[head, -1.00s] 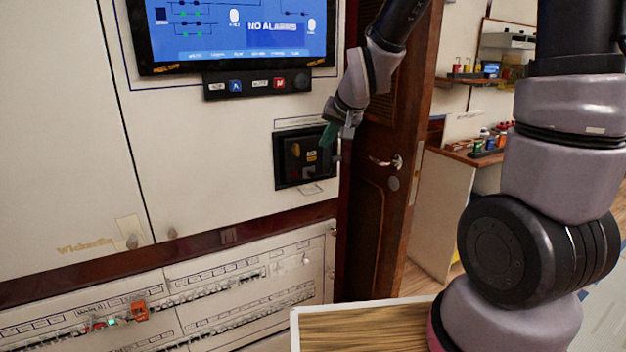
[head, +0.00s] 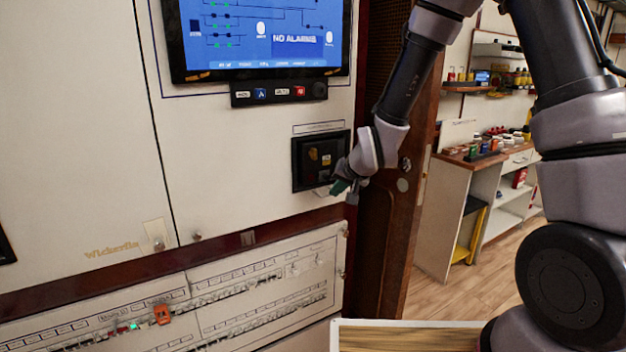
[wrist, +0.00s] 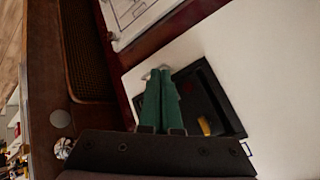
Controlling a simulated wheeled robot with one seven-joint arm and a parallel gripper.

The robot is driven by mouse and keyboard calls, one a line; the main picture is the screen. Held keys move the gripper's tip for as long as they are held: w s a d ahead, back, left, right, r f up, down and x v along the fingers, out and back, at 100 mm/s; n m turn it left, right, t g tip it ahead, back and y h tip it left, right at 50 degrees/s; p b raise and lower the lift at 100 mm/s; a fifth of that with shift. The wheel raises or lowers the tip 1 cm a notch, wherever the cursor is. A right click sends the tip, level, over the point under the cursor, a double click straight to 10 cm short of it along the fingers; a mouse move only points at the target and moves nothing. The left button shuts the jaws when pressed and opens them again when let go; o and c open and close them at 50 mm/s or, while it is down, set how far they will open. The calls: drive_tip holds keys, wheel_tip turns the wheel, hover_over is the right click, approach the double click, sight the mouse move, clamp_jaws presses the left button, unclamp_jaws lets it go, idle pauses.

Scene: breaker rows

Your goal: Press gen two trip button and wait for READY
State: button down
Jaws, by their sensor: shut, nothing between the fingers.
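My gripper (head: 342,187) is shut and empty, with green fingers, at the lower right corner of a black recessed box (head: 305,172) on the white wall panel. In the wrist view the green fingertips (wrist: 160,76) overlap the edge of the black box (wrist: 222,92); I cannot tell whether they touch it. A yellow part (wrist: 205,126) shows inside the box. The screen (head: 270,62) above reads "NO ALARMS". No label for gen two or a trip button is legible, and no READY text is readable.
A button strip (head: 279,92) hangs under the screen. Breaker rows (head: 265,288) lie below the dark red rail, with an orange piece (head: 162,314) and a green light at left. A wooden door (head: 385,240) stands close right of the box. A wood-topped surface is at the bottom.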

drive_tip(key=shift+w+a, duration=0.8)
drive_tip(key=shift+w, duration=0.4)
drive_tip(key=shift+w+a, duration=0.85)
drive_tip(key=shift+w, duration=0.35)
drive_tip(key=shift+w+a, duration=0.8)
drive_tip(key=shift+w, duration=0.4)
drive_tip(key=shift+w+a, duration=0.25)
drive_tip(key=shift+w, duration=0.1)
drive_tip(key=shift+w+a, duration=0.2)
drive_tip(key=shift+w, duration=0.15)
drive_tip(key=shift+s+d, duration=0.45)
drive_tip(key=shift+s, duration=0.25)
drive_tip(key=s+d, duration=0.2)
drive_tip(key=s, duration=0.2)
drive_tip(key=shift+s+d, duration=0.1)
drive_tip(key=shift+d, duration=0.3)
